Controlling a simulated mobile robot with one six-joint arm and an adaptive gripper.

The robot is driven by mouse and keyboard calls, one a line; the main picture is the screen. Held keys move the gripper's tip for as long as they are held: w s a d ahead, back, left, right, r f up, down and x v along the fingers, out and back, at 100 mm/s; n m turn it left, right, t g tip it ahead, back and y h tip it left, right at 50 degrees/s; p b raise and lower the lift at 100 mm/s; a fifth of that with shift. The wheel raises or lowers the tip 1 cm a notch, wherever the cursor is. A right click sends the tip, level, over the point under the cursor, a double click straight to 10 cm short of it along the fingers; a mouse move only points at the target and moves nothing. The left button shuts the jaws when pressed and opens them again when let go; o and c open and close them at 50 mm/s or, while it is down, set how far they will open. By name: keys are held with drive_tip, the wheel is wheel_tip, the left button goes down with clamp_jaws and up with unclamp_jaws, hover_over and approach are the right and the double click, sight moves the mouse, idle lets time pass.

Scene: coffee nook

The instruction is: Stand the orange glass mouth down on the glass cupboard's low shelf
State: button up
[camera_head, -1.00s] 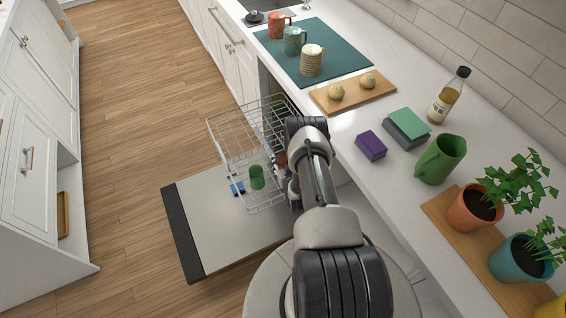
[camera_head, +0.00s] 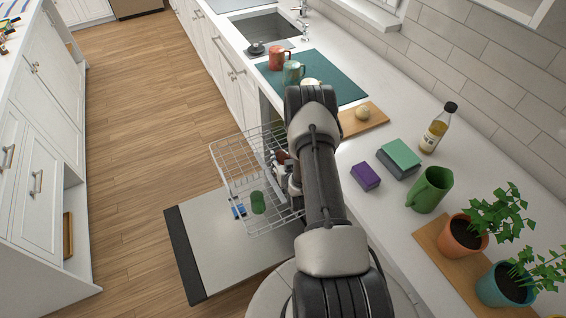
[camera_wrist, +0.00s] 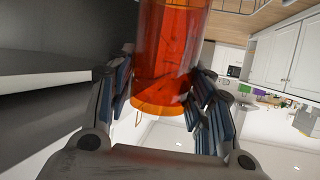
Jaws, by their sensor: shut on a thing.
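My gripper (camera_wrist: 163,88) is shut on the orange glass (camera_wrist: 168,45) in the wrist view, a finger on each side. The glass is see-through orange, and its rounded end shows between the fingers. I cannot tell for sure which end is its mouth. In the head view my arm hides most of the gripper (camera_head: 291,180), beside the open dishwasher's wire rack (camera_head: 238,178); a small reddish patch of the glass (camera_head: 281,157) shows there. I cannot make out the glass cupboard or its low shelf in the head view.
A green cup (camera_head: 257,203) and a small blue thing (camera_head: 239,211) are in the rack above the lowered dishwasher door (camera_head: 205,245). The counter holds mugs on a teal mat (camera_head: 335,82), a board (camera_head: 378,117), a purple box (camera_head: 364,176), a bottle (camera_head: 436,130), a green pitcher (camera_head: 429,190) and plants.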

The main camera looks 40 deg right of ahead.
drive_tip(key=shift+r+p, duration=1.3)
drive_tip(key=shift+r, duration=1.05)
